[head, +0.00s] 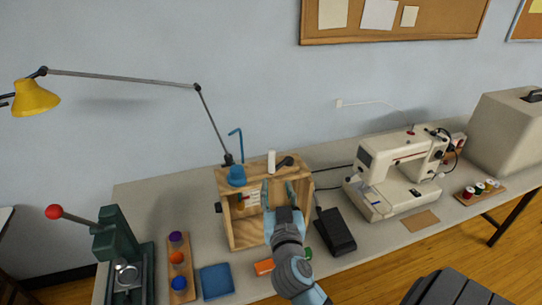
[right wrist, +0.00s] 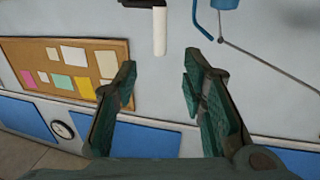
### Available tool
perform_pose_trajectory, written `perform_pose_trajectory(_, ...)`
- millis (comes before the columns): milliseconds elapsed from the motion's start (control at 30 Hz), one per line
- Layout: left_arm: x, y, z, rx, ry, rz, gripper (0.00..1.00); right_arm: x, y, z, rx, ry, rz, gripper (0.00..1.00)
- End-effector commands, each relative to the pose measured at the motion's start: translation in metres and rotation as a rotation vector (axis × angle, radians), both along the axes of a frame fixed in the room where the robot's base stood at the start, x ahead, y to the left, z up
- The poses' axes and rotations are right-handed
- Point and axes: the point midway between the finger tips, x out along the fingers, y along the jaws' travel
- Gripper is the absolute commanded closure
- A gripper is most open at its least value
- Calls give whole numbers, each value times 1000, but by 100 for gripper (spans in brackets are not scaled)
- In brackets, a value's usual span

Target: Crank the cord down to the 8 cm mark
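A wooden winch box (head: 225,226) stands on the table, open at the front. On its top are a black crank part (head: 286,162) and an upright white handle (head: 271,160). The handle also shows in the right wrist view (right wrist: 160,32), with a black piece (right wrist: 140,3) at its end. A small coloured strip (head: 240,201) is inside the box at left; its marks are too small to read, and I cannot make out the cord. My right gripper (head: 278,187) is open in front of the box, below the handle. The handle lies beyond its fingertips (right wrist: 162,68), untouched. My left gripper is out of view.
A blue cup-shaped part (head: 237,176) with a bent blue rod (head: 238,143) is on the box's left top. A black pedal (head: 336,232) lies right of the box, near a sewing machine (head: 390,172). A green press (head: 118,250) stands left.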

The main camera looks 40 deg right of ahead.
Motion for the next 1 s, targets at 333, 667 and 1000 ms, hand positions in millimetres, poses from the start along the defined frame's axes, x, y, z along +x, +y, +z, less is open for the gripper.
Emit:
perform_pose_trajectory(333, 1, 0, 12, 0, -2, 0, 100, 76, -47, 0, -2, 2, 0, 62)
perform_pose_trajectory(667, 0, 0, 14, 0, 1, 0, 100, 116, -72, -3, 0, 4, 3, 62)
perform_pose_trajectory(1000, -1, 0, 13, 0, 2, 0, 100, 117, -72, -4, 1, 5, 3, 78)
